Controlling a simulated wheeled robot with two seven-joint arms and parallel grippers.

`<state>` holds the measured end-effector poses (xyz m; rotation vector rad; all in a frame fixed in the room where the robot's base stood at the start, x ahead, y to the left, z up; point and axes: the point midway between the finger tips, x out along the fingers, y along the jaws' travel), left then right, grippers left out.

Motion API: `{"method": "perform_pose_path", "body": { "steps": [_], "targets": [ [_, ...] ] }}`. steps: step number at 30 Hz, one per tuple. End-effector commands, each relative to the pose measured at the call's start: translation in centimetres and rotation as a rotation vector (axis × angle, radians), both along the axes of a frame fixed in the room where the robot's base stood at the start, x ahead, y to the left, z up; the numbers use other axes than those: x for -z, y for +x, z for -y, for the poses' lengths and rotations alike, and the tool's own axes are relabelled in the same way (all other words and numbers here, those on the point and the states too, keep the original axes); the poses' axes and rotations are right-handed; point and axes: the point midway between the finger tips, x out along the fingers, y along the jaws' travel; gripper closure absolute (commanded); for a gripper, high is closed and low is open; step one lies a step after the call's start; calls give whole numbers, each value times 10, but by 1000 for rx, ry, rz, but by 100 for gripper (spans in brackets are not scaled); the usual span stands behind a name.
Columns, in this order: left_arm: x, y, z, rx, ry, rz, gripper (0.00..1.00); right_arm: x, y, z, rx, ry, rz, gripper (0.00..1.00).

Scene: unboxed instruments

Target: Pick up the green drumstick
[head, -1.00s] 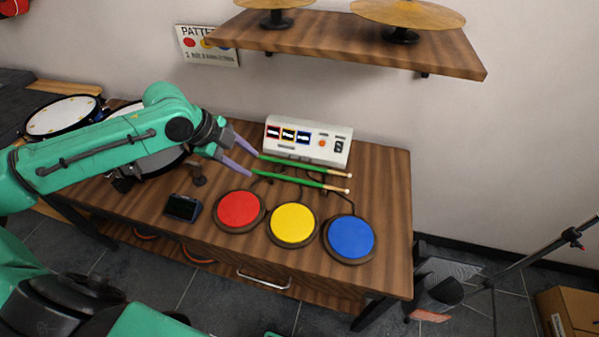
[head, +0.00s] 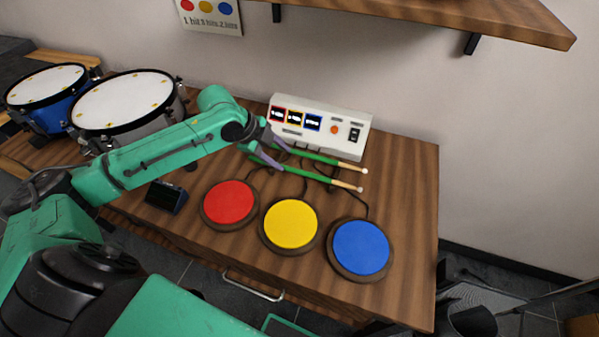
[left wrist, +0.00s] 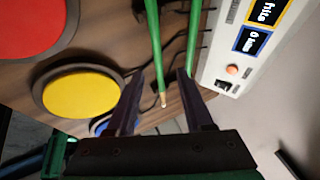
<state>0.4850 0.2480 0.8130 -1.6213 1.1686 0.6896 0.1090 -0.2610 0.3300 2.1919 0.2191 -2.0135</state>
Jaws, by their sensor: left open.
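Two green drumsticks with pale wooden tips lie side by side on the wooden table: the back one (head: 327,158) by the white console, the front one (head: 322,179) nearer the pads. My left gripper (head: 281,155) is open over their left parts in the head view. In the left wrist view, the front drumstick (left wrist: 155,45) shows between the open fingers of the left gripper (left wrist: 163,90). The back drumstick (left wrist: 194,38) runs to the right finger, which hides part of it. Neither stick is visibly held. My right gripper is not in view.
A white console (head: 320,127) stands behind the sticks. Red (head: 230,203), yellow (head: 291,224) and blue (head: 361,247) pads with cables lie in front. A small dark box (head: 166,196) and drums (head: 125,100) are at left. A shelf (head: 450,15) overhangs the back.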

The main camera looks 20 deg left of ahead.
Motion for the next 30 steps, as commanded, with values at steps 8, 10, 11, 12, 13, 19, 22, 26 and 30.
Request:
{"method": "perform_pose_path", "body": {
  "steps": [8, 10, 11, 12, 13, 19, 22, 26, 30],
  "targets": [
    [39, 12, 16, 1, -1, -3, 48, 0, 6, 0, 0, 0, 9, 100],
    [50, 17, 20, 0, -1, 0, 48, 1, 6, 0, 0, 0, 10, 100],
    [53, 19, 21, 0, 0, 1, 48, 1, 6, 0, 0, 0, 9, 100],
    [56, 20, 23, 1, 2, 2, 48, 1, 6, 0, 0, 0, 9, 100],
    [58, 21, 23, 1, 2, 2, 48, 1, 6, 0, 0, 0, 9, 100],
    [58, 21, 23, 1, 4, 1, 56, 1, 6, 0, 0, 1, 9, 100],
    [58, 20, 23, 1, 4, 1, 94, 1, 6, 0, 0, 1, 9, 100],
    [58, 20, 23, 1, 4, 1, 100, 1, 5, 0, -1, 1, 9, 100],
    [58, 20, 23, 1, 4, 1, 100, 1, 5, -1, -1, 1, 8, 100]
  ]
}}
